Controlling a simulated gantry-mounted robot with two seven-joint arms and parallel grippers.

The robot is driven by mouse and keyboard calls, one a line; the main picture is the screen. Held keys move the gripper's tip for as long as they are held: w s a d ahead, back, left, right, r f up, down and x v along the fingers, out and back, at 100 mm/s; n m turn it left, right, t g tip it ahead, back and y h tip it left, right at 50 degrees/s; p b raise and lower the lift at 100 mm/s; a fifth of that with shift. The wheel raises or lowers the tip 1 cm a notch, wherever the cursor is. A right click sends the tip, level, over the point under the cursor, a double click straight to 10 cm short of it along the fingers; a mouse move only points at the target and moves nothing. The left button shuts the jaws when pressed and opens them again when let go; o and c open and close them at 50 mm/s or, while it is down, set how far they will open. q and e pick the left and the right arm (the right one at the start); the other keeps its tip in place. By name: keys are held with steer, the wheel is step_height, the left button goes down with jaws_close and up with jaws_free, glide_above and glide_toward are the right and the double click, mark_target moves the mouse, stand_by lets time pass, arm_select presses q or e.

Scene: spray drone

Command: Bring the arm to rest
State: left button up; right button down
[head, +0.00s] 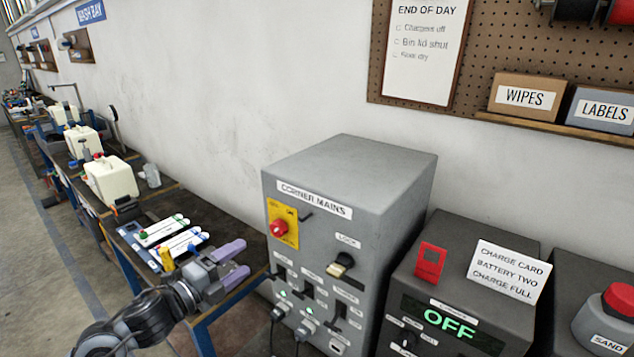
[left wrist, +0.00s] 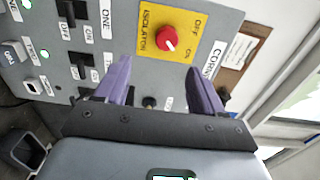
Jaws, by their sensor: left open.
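My left gripper (head: 232,263) has purple fingers spread apart with nothing between them. In the head view it is in front of the bench at the lower left, to the left of the grey Corner Mains cabinet (head: 345,180). The left wrist view shows the same open fingers (left wrist: 160,90) pointing toward the cabinet's front panel (left wrist: 130,20), apart from it as far as I can tell. The panel carries a red isolator knob (head: 279,227) on a yellow plate, which also shows in the wrist view (left wrist: 166,39). My right gripper is not in view.
A dark charger (head: 465,310) reading OFF stands right of the cabinet, with a charge card (head: 508,270) on top. White tanks (head: 112,178) line the bench at left. Open floor (head: 30,270) lies left of the bench.

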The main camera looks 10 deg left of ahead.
arm_select(q)
steer(key=s+d+f+n+g, duration=0.15)
steer(key=s+d+f, duration=0.35)
steer(key=f, duration=0.5)
steer(key=s+d+f+n+g, duration=0.15)
steer(key=s+d+f, duration=0.3)
steer(key=f, duration=0.45)
steer(key=s+f+n+g+y, duration=0.25)
steer(key=s+f+n, duration=0.3)
steer(key=s, duration=0.35)
steer(key=s+f+n+g+y, duration=0.1)
steer(key=s+f+n+y, duration=0.2)
steer(key=s+f+n, duration=0.35)
steer(key=s+a+r+n+g+y, duration=0.1)
steer(key=s+a+n+g, duration=0.15)
steer(key=s, duration=0.35)
steer(key=s+a+r+n+g+y, duration=0.1)
steer(key=s+a+n+g, duration=0.1)
steer(key=s+n+g, duration=0.3)
step_height(320, 180, up, 27)
steer(key=t+p, duration=0.1)
steer(key=p, duration=2.6)
steer(key=shift+s+m+t, duration=0.4)
steer(key=shift+s+m, duration=0.05)
steer(key=shift+r, duration=0.1)
